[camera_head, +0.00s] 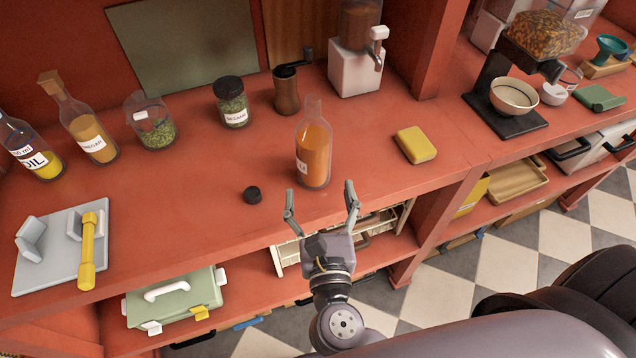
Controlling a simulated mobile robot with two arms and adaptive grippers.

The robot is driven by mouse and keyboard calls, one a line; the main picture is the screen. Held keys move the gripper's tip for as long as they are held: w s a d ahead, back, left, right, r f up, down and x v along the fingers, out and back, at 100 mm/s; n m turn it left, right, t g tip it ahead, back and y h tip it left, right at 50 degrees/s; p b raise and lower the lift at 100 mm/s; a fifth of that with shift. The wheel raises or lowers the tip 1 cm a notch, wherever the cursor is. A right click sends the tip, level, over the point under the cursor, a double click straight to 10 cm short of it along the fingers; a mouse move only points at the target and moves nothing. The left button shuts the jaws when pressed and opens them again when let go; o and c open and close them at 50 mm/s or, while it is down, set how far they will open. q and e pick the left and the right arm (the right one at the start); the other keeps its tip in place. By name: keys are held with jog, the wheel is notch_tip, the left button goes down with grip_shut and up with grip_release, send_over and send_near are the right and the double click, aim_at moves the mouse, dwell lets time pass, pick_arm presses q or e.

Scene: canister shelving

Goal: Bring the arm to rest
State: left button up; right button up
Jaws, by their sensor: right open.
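My right gripper (321,206) is open and empty in the head view, its two fingers spread at the counter's front edge. An open glass bottle (313,152) of orange-brown contents stands upright on the red counter just beyond the fingertips, a little left of their middle. I cannot tell whether a finger touches it. A small black cap (252,194) lies on the counter to the left of the fingers. My left gripper is not in view.
A yellow block (415,145) lies right of the bottle. Jars, a pepper mill (286,92) and a dispenser (354,68) stand behind. A grey plate with a yellow-handled tool (87,250) is at left. A green case (176,299) sits on the lower shelf.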

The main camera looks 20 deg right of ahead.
dwell(0.5)
jog(key=s+d+f+m+g+h, duration=0.2)
jog(key=s+d+f+m+g, duration=0.2)
jog(key=d+f+m+g, duration=0.85)
jog(key=s+a+f+m+g+y, duration=0.1)
jog(key=s+a+m+y, duration=0.15)
jog(key=s+m, duration=0.45)
jog(key=s+a+f+m+g+y, duration=0.15)
jog(key=m+y, duration=0.25)
jog(key=m, duration=0.8)
notch_tip(320, 180, down, 25)
jog(key=s, duration=0.2)
jog(key=s+d+f+g, duration=0.1)
jog(key=s+d+f, duration=0.1)
jog(key=s+f, duration=1.4)
jog(key=shift+s+d+f+g, duration=0.2)
jog(key=shift+d+f+g, duration=0.1)
jog(key=shift+f, duration=0.25)
